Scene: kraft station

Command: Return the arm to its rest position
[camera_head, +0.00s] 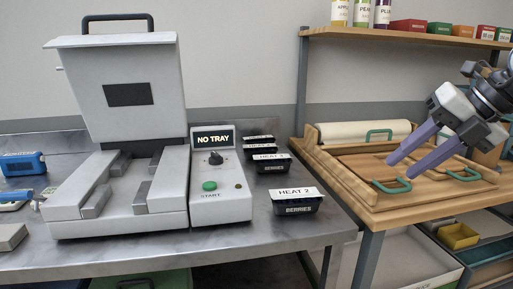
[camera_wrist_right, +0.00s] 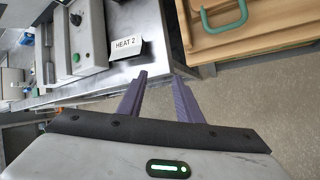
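My right gripper (camera_head: 399,171) comes in from the right in the head view, above the wooden workbench (camera_head: 375,222). Its two purple fingers are apart with nothing between them. In the right wrist view the fingers (camera_wrist_right: 160,82) also stand apart and empty, over the gap between the metal table and the wooden bench. My left gripper is not in either view.
A sealing machine (camera_head: 118,90) with raised lid stands on the metal table (camera_head: 255,258); its display (camera_head: 213,139) reads "NO TRAY". Black trays, the front one labelled "HEAT 2" (camera_head: 297,200), line the table's right side. Green handles (camera_head: 391,186) rise from the bench. A shelf (camera_head: 420,38) hangs behind.

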